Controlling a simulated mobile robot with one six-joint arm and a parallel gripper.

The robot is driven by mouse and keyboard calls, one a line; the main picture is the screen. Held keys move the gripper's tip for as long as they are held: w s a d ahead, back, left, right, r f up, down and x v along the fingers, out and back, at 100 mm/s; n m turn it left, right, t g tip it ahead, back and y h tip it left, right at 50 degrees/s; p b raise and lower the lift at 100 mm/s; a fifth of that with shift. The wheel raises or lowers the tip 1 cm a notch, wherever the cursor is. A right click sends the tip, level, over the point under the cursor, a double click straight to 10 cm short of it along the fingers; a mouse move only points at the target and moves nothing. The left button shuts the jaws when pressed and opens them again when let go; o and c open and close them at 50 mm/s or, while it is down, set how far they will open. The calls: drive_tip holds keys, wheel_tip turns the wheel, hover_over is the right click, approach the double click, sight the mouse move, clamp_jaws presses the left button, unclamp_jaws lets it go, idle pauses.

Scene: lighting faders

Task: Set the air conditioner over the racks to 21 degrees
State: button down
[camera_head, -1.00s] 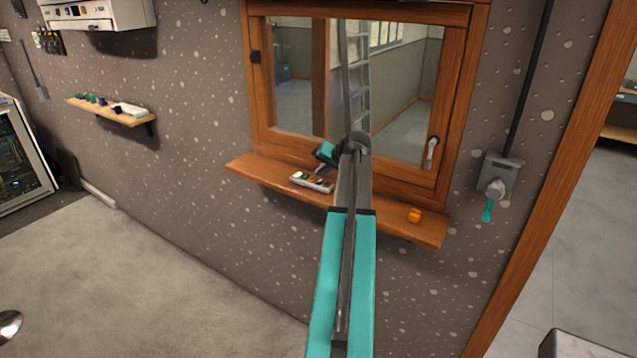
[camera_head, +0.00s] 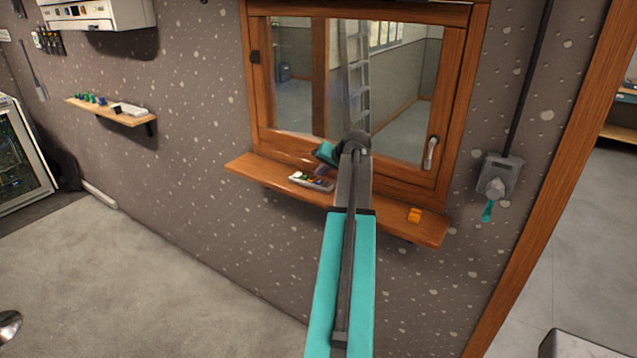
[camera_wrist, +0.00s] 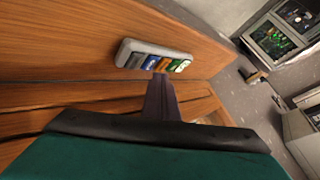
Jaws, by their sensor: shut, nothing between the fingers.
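A small pale remote-like panel (camera_head: 311,181) with coloured buttons lies on the wooden window sill. In the wrist view the panel (camera_wrist: 127,50) shows a row of blue, orange and green buttons. My gripper (camera_wrist: 161,80) is shut and empty, its tips at the panel's near edge by the orange and green buttons. I cannot tell whether they touch. In the head view my gripper (camera_head: 319,169) is partly hidden behind my arm, just above the panel. A white wall unit (camera_head: 97,14) at the top left may be the air conditioner; its setting cannot be read.
The wooden sill (camera_head: 262,175) runs below a closed window (camera_head: 285,70). A wall shelf (camera_head: 84,107) with small items is at the left. A grey box (camera_head: 497,177) is on the wall at right.

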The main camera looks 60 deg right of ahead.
drive_tip(key=shift+f+b, duration=0.55)
drive_tip(key=shift+f, duration=0.2)
idle(1.1)
drive_tip(key=shift+r, duration=0.1)
drive_tip(key=shift+r+p, duration=0.3)
drive_tip(key=shift+r, duration=0.35)
drive_tip(key=shift+r, duration=0.1)
idle(0.4)
drive_tip(key=shift+r+p, duration=1.15)
drive_tip(key=shift+r, duration=1.25)
drive_tip(key=shift+w, duration=0.1)
idle(0.9)
